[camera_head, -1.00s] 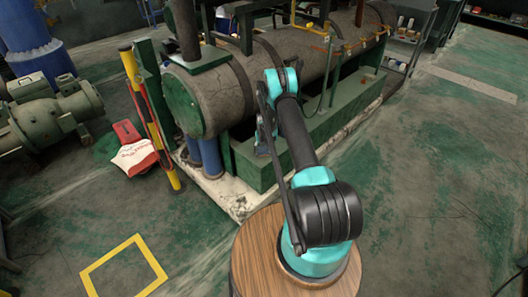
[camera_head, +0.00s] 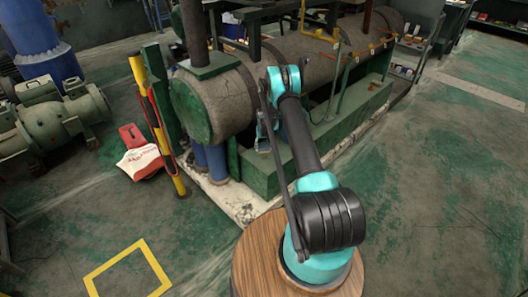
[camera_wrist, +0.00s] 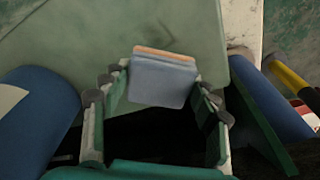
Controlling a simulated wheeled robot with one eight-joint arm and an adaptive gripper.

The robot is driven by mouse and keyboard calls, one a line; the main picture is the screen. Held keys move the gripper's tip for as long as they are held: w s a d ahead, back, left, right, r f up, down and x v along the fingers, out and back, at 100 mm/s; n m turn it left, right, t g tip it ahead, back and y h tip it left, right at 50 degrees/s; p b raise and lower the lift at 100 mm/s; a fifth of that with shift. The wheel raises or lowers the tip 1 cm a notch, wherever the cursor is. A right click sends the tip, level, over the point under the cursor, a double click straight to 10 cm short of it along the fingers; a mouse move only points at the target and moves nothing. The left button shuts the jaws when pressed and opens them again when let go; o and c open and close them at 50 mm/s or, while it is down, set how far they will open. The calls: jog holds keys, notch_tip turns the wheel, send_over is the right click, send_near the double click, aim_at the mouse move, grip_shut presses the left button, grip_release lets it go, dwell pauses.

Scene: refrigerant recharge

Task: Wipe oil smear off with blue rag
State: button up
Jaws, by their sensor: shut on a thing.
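My gripper (camera_wrist: 161,88) is shut on a blue-grey folded block with an orange upper edge, which I take for the blue rag (camera_wrist: 164,76). The rag sticks out beyond the fingertips, over a pale green surface (camera_wrist: 150,30) in the wrist view. I cannot tell whether it touches that surface. In the head view my gripper (camera_head: 263,137) is small, in front of the big horizontal tank (camera_head: 235,95) and near its green base.
A red-and-yellow post (camera_head: 160,125) stands left of the tank, with a white and red bag (camera_head: 142,162) beside it. Blue cylinders (camera_wrist: 40,115) flank my gripper in the wrist view. A green motor (camera_head: 60,115) stands at left. Floor at right is open.

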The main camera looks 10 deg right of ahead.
aim_at(264, 145)
jog(key=shift+r, duration=1.75)
jog(key=shift+r, duration=0.1)
